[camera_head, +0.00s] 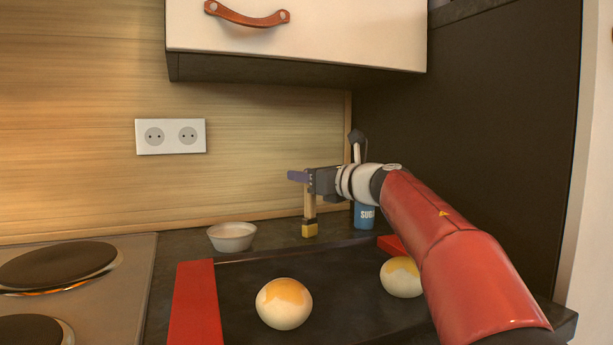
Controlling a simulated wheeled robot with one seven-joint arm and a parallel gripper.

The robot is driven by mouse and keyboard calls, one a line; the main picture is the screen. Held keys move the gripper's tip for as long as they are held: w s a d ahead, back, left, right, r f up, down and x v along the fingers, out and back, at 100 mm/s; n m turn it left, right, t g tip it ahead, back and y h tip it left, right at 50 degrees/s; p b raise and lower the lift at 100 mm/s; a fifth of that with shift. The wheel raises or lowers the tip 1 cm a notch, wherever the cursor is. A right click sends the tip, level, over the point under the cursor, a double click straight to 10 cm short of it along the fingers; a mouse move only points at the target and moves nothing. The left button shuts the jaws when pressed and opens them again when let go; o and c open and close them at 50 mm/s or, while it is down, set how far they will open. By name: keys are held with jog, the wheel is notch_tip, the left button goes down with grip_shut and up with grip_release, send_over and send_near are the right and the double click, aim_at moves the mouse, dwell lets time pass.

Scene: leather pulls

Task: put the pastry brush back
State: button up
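The pastry brush (309,215) is upright, with a pale wooden handle and a yellow brush end pointing down. My gripper (302,177) is at the top of its handle and appears shut on it, though the finger gap is hard to make out. The brush end is over or at the dark counter behind the tray; I cannot tell whether it touches. A small white bowl (231,236) stands on the counter to the left of the brush. Its contents are not clear.
A dark tray (235,282) with red ends holds two glazed buns (284,304) (401,277). A blue sugar container (364,217) stands behind my arm, partly hidden. The stove (130,290) is at left; a wall cabinet (330,35) hangs above.

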jog(key=shift+o, duration=0.2)
jog(key=shift+r, duration=0.15)
jog(key=shift+s+d, duration=0.1)
jog(key=b+v, duration=0.2)
jog(key=v, duration=0.9)
jog(key=shift+s+d, duration=0.25)
